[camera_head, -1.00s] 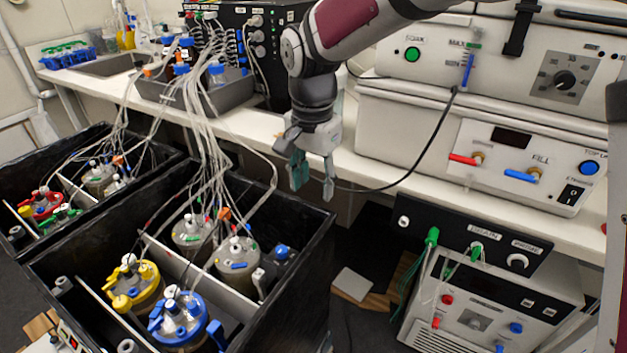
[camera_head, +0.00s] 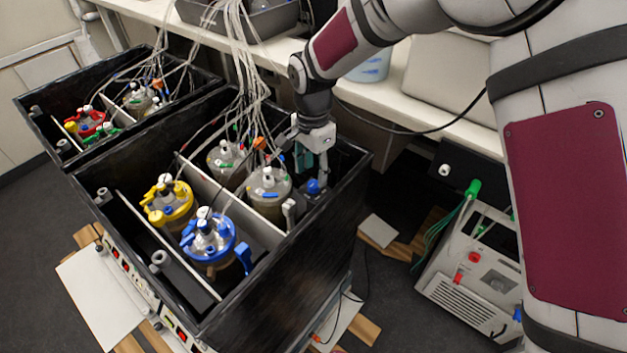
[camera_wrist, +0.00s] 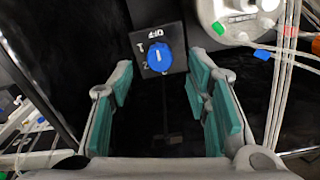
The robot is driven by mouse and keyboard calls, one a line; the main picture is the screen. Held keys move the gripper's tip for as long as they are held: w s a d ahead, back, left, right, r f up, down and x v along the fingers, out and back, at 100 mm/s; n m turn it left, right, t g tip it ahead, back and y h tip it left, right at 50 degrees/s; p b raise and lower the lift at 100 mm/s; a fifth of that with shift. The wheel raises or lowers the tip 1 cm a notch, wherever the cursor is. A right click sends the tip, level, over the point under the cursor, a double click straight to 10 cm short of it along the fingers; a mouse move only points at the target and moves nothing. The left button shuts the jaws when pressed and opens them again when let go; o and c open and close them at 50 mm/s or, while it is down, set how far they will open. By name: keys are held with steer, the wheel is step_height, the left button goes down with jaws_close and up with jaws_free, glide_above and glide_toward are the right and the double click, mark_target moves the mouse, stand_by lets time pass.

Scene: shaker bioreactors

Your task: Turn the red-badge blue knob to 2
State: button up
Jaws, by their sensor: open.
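A blue knob (camera_wrist: 160,58) sits on a small black plate (camera_wrist: 172,38) in the wrist view, with OFF above it and 1 and 2 to its left. A short upright white mark shows on its face; which label it points to is hard to tell. The knob also shows in the head view (camera_head: 313,187), inside the right corner of the near black box. No red badge is visible on it. My gripper (camera_wrist: 163,90) is open, its teal-padded fingers spread left and right and apart from the knob. In the head view it hangs just above the knob.
The near black box (camera_head: 328,250) has high walls close to my gripper. A white-lidded vessel (camera_head: 268,190) with tubes stands left of the knob; blue-ringed (camera_head: 210,240) and yellow-ringed (camera_head: 166,200) vessels stand nearer. Tubes (camera_head: 245,65) hang from above.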

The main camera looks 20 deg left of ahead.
mark_target(314, 184)
steer(key=shift+f, duration=2.1)
jaws_close()
